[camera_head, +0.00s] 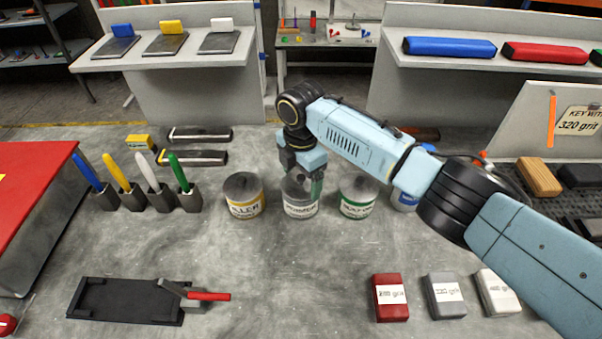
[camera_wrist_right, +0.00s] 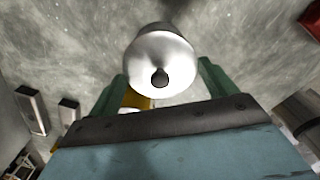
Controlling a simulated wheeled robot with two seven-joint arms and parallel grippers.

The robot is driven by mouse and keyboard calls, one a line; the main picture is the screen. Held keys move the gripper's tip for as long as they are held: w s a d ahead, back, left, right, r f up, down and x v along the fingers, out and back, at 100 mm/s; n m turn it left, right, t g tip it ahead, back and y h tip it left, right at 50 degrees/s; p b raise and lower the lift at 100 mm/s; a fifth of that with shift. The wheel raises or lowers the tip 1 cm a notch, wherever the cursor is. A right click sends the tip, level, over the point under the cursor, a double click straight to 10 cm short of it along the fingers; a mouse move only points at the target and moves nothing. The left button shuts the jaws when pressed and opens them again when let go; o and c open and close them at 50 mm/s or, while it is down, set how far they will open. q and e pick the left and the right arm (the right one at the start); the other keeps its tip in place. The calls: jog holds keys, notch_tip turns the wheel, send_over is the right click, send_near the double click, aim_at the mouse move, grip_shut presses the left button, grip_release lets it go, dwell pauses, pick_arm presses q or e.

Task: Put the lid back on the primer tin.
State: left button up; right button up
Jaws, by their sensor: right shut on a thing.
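The primer tin (camera_head: 300,209), with a pale label, stands on the grey bench between two other tins. My right gripper (camera_head: 302,185) points down right over its top, in line with the tin. In the right wrist view a round silvery lid (camera_wrist_right: 165,50) with a dark knob sits between the two green fingers, and the gripper (camera_wrist_right: 162,78) is shut on it. In the head view my gripper hides most of the lid and the tin's rim, so I cannot tell whether the lid touches the rim. My left gripper is out of view.
The filler tin (camera_head: 244,208) stands close on the left, the green-labelled tin (camera_head: 357,208) close on the right. A blue-labelled tin (camera_head: 404,203) is partly behind my arm. Coloured pens in holders (camera_head: 160,197) stand left. Grit blocks (camera_head: 390,298) lie front right. The front middle is clear.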

jog(key=o, duration=0.8)
jog(key=shift+o, duration=0.2)
jog(key=shift+r+p, duration=3.5)
jog(key=shift+p, duration=0.1)
grip_shut()
